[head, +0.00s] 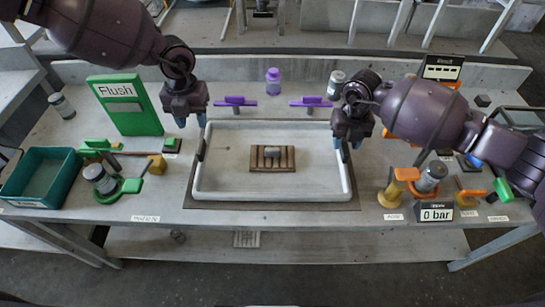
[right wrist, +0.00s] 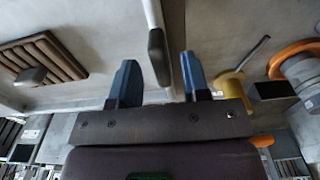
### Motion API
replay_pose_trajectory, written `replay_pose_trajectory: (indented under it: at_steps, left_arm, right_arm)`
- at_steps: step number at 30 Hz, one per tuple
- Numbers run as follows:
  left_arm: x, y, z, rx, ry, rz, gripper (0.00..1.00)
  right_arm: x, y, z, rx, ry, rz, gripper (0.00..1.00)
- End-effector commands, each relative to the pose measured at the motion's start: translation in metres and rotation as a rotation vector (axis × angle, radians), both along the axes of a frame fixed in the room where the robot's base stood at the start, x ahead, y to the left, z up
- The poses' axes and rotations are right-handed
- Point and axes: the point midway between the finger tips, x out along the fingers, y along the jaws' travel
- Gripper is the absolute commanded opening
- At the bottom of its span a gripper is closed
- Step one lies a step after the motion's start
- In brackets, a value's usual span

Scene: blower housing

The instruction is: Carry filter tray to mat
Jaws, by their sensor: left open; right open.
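The filter tray (head: 270,195), pale with a raised white rim, sits flat on a darker grey mat (head: 360,203) in the middle of the table. It has a dark handle on its left side (head: 201,148) and one on its right side (head: 345,152). My left gripper (head: 191,121) is open and empty, above and near the left handle. My right gripper (head: 347,144) is open at the right handle. In the right wrist view, the dark handle (right wrist: 158,55) shows between the blue fingertips (right wrist: 160,75), with gaps on both sides; contact is not visible.
Inside the tray lies a brown slatted piece (head: 257,165) with a grey block (head: 272,153) on it. A teal bin (head: 38,202) and green "Flush" panel (head: 128,104) stand left. Purple valves (head: 234,101) are behind. Orange fittings and a "0 bar" display (head: 437,212) stand right.

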Motion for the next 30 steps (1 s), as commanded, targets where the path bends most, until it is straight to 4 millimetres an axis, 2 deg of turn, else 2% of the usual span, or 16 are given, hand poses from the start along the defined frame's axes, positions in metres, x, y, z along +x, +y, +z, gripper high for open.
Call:
replay_pose_trajectory:
  at_steps: [1, 6, 13, 19, 30]
  left_arm:
    - [0.000, 0.000, 0.000, 0.000, 0.000, 0.000, 0.42]
    - [0.000, 0.000, 0.000, 0.000, 0.000, 0.000, 0.42]
    - [0.000, 0.000, 0.000, 0.000, 0.000, 0.000, 0.42]
    - [0.000, 0.000, 0.000, 0.000, 0.000, 0.000, 0.42]
    - [0.000, 0.000, 0.000, 0.000, 0.000, 0.000, 0.42]
  right_arm:
    - [0.002, 0.000, 0.012, 0.001, -0.005, 0.000, 0.42]
    - [0.003, 0.000, 0.045, 0.001, -0.004, 0.001, 0.42]
    - [0.004, 0.000, 0.078, 0.001, -0.003, 0.000, 0.42]
    - [0.004, 0.000, 0.090, 0.000, -0.002, -0.001, 0.42]
    - [0.004, 0.000, 0.090, 0.001, -0.001, -0.001, 0.42]
